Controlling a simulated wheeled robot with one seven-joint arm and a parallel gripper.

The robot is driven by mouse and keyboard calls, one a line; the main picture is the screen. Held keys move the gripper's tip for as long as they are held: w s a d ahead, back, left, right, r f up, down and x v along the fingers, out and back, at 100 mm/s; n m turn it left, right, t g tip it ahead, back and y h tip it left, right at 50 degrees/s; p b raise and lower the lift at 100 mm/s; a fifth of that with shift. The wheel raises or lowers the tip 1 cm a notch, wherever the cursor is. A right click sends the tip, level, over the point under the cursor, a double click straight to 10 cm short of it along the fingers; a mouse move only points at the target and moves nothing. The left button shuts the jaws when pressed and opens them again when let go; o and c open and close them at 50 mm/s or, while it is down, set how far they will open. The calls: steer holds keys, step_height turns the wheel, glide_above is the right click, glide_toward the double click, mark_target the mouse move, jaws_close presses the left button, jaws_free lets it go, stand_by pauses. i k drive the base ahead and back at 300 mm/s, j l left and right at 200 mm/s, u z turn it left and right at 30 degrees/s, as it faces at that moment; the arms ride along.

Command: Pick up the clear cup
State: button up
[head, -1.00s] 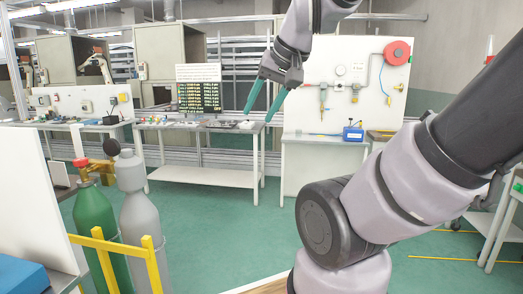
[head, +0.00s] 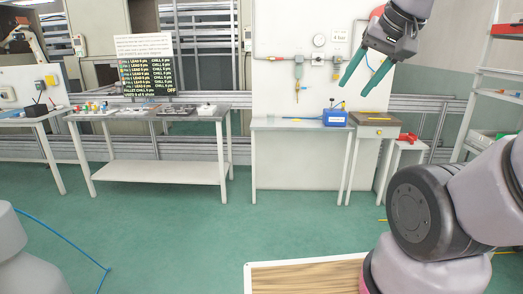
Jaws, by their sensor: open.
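My gripper (head: 354,89) hangs in the upper right of the head view, with its two green fingers apart and nothing between them. It appears in front of the white wall panel, above the blue box in the picture.
A long bench (head: 157,172) with small parts and a black text board (head: 147,75) stands at left centre. A white bench (head: 296,165) holds a blue box (head: 335,118). A wood-topped surface (head: 305,278) is close below.

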mark_target(270, 116)
steer(key=i+l+z, duration=0.1)
steer(key=i+z, duration=0.25)
steer(key=i, duration=1.5)
steer(key=i+l+u, duration=0.15)
steer(key=i+u, duration=0.25)
steer(key=i, duration=0.2)
steer(key=i+l+u, duration=0.45)
steer(key=i, duration=0.15)
steer(key=i+l+u, duration=0.4)
steer(key=i, duration=0.15)
